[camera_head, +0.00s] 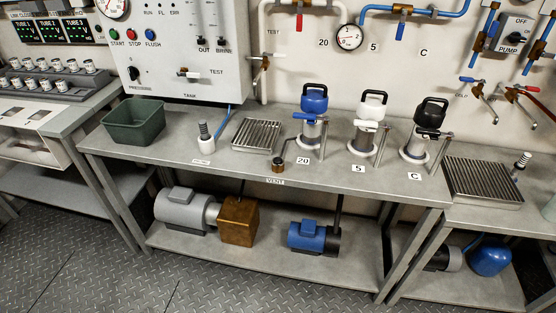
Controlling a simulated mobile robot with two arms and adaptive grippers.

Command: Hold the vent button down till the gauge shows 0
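A VENT label (275,181) sits on the front edge of the grey bench. Just behind it is a small brown round piece (278,168), which looks like the vent button, with a thin grey pipe beside it. A round white gauge (349,37) with a red mark hangs on the back wall; its reading is too small to tell. Which gauge belongs to the vent is not clear. Neither of my grippers is in view.
Three canisters with blue (314,103), white (372,108) and black (429,117) tops stand on the bench (225,174). A green bin (134,122) and a slatted grate (257,135) are to the left. Motors sit on the lower shelf. The floor in front is clear.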

